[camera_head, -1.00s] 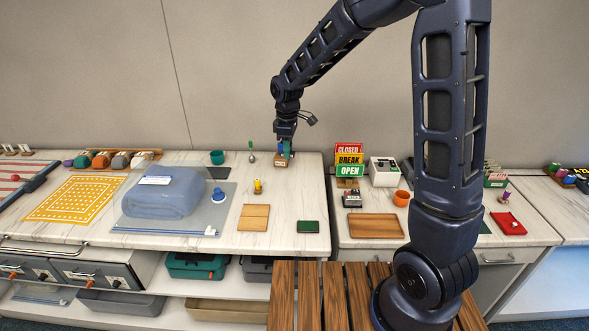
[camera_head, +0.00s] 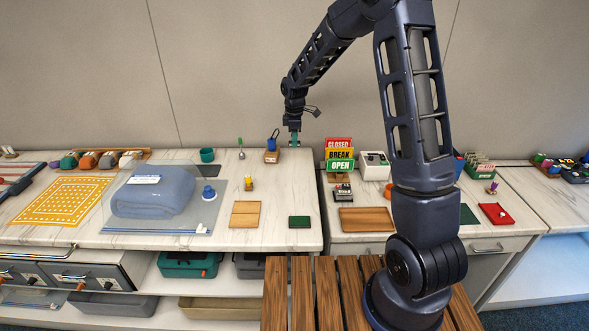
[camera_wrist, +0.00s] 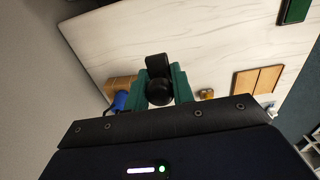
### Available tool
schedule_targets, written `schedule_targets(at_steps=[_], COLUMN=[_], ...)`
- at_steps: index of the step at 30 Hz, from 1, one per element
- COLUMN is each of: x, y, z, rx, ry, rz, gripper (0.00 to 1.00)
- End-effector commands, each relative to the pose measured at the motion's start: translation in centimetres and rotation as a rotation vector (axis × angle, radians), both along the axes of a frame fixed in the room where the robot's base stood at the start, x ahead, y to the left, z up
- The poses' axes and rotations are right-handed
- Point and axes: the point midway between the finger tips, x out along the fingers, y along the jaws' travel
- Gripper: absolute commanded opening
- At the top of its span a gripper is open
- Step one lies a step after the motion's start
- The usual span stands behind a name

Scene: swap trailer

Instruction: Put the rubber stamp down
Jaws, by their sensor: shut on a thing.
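My gripper (camera_head: 294,140) is over the back right part of the long marble-patterned counter, right of a small wooden block (camera_head: 271,157) with a blue loop-shaped thing (camera_head: 273,140) on it. In the wrist view, my gripper's green fingers (camera_wrist: 160,88) are shut on a black thing with a rounded knob (camera_wrist: 159,92), apparently the rubber stamp. Its lower end is hidden, and I cannot tell whether it touches the counter. The wooden block (camera_wrist: 120,83) and blue thing (camera_wrist: 121,100) show to the left of the fingers in the wrist view.
The stacked CLOSED, BREAK and OPEN signs (camera_head: 339,154) stand close to the right of my gripper, across a gap between counters. Bare counter (camera_head: 290,185) lies in front of my gripper.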

Motion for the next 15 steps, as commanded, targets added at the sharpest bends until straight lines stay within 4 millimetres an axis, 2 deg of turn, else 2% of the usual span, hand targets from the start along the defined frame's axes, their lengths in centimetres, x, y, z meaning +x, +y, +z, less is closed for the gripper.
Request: schedule_targets(at_steps=[3,9,15], x=[-0.2,-0.1,-0.1], y=[0.0,0.0,0.1], z=[-2.8,-6.8,-9.1], rx=[-0.002,-0.002,0.000], ry=[0.004,0.003,0.001], rz=[0.001,0.000,0.001], gripper=[0.01,0.01,0.01])
